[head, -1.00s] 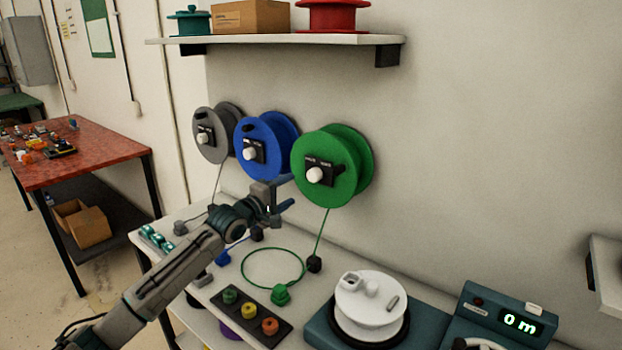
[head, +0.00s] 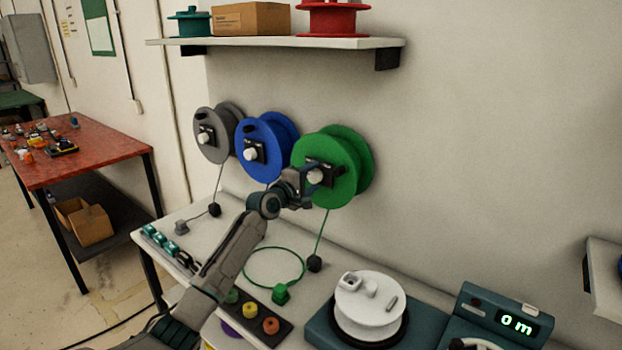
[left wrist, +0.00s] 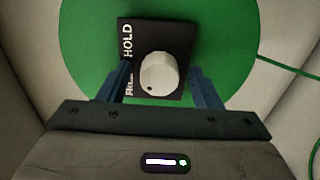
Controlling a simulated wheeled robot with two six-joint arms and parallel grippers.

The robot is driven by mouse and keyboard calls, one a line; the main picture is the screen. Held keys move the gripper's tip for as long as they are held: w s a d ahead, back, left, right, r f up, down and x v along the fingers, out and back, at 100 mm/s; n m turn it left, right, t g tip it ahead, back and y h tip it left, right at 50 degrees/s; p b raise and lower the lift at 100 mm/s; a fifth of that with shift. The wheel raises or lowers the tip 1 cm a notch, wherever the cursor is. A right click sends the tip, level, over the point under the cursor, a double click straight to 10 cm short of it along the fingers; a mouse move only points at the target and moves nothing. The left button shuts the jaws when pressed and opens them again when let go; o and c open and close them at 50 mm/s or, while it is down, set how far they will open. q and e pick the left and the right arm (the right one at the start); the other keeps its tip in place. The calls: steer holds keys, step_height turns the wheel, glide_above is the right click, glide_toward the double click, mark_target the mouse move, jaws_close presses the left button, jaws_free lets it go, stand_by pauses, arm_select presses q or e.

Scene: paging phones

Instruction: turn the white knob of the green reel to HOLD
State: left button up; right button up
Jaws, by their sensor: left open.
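The green reel (head: 340,145) is mounted on the wall at the right of the row of three reels. Its white knob (head: 314,176) sits on a black plate at the reel's middle. In the left wrist view the white knob (left wrist: 158,73) is on the black plate (left wrist: 181,28), which reads HOLD along its left side; a second word below is partly hidden by a finger. A small dark dot shows at the knob's lower left. My left gripper (head: 304,182) is open, its blue fingers (left wrist: 160,84) on either side of the knob with gaps. My right gripper is not in view.
The blue reel (head: 258,165) and grey reel (head: 210,150) hang to the left. A green cord with a plug (head: 281,293) lies on the bench below. A white reel (head: 366,312) stands on a teal base. A shelf (head: 270,43) is above.

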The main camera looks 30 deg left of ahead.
arm_select(q)
steer(key=c, duration=1)
